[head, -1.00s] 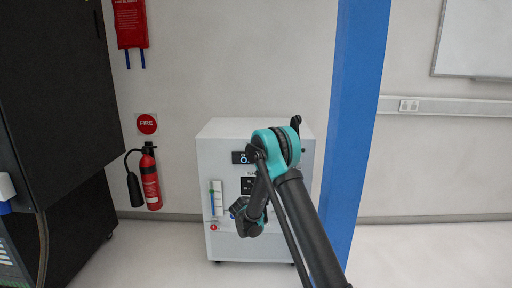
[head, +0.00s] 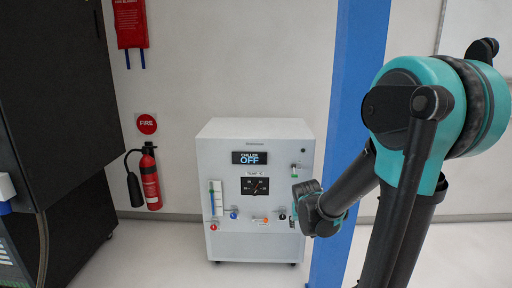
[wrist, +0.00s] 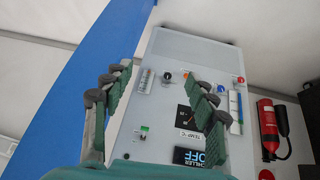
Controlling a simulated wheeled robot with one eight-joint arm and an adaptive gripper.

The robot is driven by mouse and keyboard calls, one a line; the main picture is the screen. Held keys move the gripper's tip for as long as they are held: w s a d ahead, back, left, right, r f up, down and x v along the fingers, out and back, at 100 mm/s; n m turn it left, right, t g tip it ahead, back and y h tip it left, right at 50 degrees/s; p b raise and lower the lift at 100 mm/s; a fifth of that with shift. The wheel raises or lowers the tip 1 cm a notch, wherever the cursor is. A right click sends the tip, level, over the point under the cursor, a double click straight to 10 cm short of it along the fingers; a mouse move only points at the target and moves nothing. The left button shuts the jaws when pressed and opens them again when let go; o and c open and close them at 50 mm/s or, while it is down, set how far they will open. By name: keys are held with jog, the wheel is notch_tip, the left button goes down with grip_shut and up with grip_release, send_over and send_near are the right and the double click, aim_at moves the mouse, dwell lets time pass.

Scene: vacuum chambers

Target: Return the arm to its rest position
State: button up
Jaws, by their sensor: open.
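My arm is folded back at the right of the head view, with its teal elbow joint close to the camera. The chiller (head: 222,160) shows a display (head: 250,158) reading "CHILLER OFF", a dial and several small fittings. In the wrist view the chiller (wrist: 195,50) appears turned over beyond the fingers, and the gripper looks apart from it.
A blue column (head: 353,100) stands right of the chiller, behind my arm. A fire extinguisher (head: 151,180) hangs on the wall at left. A large black cabinet (head: 55,90) fills the left edge. The floor (head: 160,255) between cabinet and chiller is clear.

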jog(key=s+d+f+n+g+y, duration=0.1)
jog(key=s+f+g, duration=0.1)
jog(key=s, duration=1.6)
jog(key=shift+s+d+f+y, duration=0.2)
jog(key=shift+f+y, duration=0.1)
jog(key=shift+f, duration=0.3)
dwell(0.8)
